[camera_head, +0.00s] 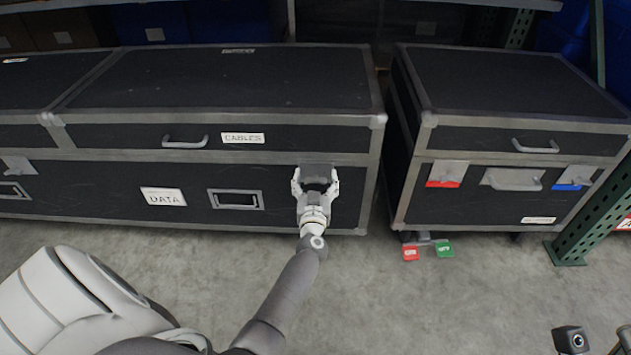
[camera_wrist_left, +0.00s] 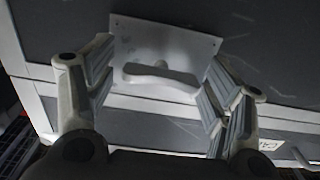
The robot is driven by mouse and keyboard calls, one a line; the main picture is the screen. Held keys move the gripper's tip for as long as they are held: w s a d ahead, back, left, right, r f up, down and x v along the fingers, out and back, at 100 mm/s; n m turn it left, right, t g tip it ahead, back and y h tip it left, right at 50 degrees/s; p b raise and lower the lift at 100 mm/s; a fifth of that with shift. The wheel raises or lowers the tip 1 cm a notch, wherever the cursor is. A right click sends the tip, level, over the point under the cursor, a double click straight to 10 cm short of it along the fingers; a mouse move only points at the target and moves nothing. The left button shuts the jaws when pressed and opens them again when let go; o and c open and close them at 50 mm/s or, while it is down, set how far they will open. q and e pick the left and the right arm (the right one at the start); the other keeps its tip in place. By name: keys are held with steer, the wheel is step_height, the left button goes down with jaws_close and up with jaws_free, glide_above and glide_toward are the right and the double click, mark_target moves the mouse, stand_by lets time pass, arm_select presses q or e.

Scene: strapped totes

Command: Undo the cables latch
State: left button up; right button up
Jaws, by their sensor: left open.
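The long black case with grey metal edges has a lid labelled CABLES (camera_head: 242,138) and a front labelled DATA (camera_head: 163,196). Its right-hand latch plate (camera_head: 318,170) sits just under the lid's seam. My left gripper (camera_head: 316,187) is in front of that latch, fingers spread. In the left wrist view the pale latch plate (camera_wrist_left: 192,45) with its raised lever (camera_wrist_left: 160,78) lies between the two open fingers (camera_wrist_left: 155,85). I cannot tell whether the fingers touch the lever.
Another latch (camera_head: 17,166) is at the case's far left. A lid handle (camera_head: 185,141) and a recessed handle (camera_head: 236,199) are on the front. A second case (camera_head: 515,95) with red and blue latch tags stands right, beside a green post (camera_head: 600,215). The floor in front is mostly clear.

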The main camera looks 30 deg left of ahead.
arm_select(q)
steer(key=shift+c, duration=0.4)
steer(key=c, duration=1)
steer(key=shift+o, duration=0.2)
steer(key=shift+n, duration=0.3)
steer(key=n+p, duration=0.1)
steer(key=n, duration=0.1)
steer(key=shift+n, duration=0.4)
steer(key=n, duration=0.2)
steer(key=shift+a+n, duration=0.1)
steer(key=shift+n, duration=0.3)
steer(key=n, duration=0.5)
steer(key=shift+s+f, duration=0.1)
steer(key=shift+f, duration=0.05)
steer(key=n, duration=0.6)
steer(key=shift+f+n+b, duration=0.1)
steer(key=shift+n+b, duration=0.3)
